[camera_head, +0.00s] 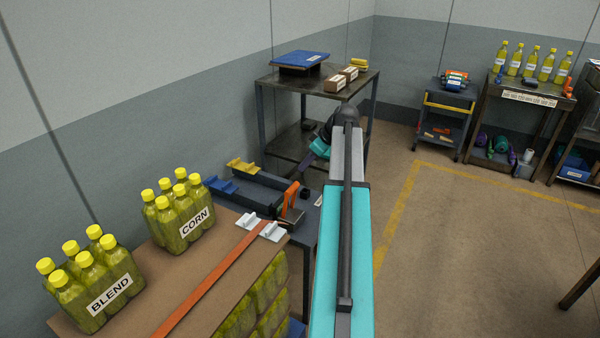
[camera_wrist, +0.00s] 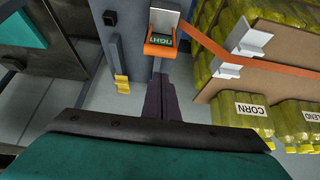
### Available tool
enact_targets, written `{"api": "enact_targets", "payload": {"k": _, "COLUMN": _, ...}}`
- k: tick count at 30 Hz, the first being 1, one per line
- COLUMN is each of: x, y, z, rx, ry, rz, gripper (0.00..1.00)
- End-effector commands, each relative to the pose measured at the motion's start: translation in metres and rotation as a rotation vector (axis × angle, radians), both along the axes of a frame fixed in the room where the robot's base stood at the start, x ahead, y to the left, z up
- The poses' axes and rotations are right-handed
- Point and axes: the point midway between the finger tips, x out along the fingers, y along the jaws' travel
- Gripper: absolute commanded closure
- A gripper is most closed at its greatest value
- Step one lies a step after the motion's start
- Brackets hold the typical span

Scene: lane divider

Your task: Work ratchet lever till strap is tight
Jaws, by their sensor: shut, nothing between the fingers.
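The orange ratchet lever (camera_head: 291,194) stands up from the dark bench beside the pallet load. In the wrist view the ratchet (camera_wrist: 161,46) shows an orange handle, a grey metal plate and a dark label that seems to read TIGHT. The orange strap (camera_head: 212,278) runs from the ratchet over the top of the load; it also crosses the wrist view (camera_wrist: 256,67). My gripper (camera_wrist: 161,78) is shut and empty, its dark fingers together, pointing toward the ratchet. A gap to the lever appears in the picture; contact cannot be confirmed.
White edge protectors (camera_head: 272,231) sit under the strap at the load's edge. Bottle packs marked CORN (camera_head: 180,216) and BLEND (camera_head: 91,282) stand on top. A yellow bracket (camera_head: 242,166) is on the bench. A dark table (camera_head: 283,84) stands behind; the floor to the right is open.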

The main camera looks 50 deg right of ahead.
Motion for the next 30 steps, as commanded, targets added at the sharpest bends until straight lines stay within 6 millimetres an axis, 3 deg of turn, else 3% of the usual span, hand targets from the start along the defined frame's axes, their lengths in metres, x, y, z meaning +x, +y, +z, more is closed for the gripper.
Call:
{"api": "enact_targets", "payload": {"k": 7, "x": -0.009, "y": -0.002, "z": 0.015, "rx": -0.001, "ry": 0.000, "rz": 0.001, "gripper": 1.00}}
{"api": "enact_targets", "payload": {"k": 20, "x": -0.009, "y": -0.002, "z": 0.014, "rx": 0.001, "ry": -0.005, "rz": 0.001, "gripper": 1.00}}
{"api": "enact_targets", "payload": {"k": 30, "x": 0.030, "y": 0.004, "z": -0.012, "rx": 0.032, "ry": -0.130, "rz": 0.001, "gripper": 1.00}}
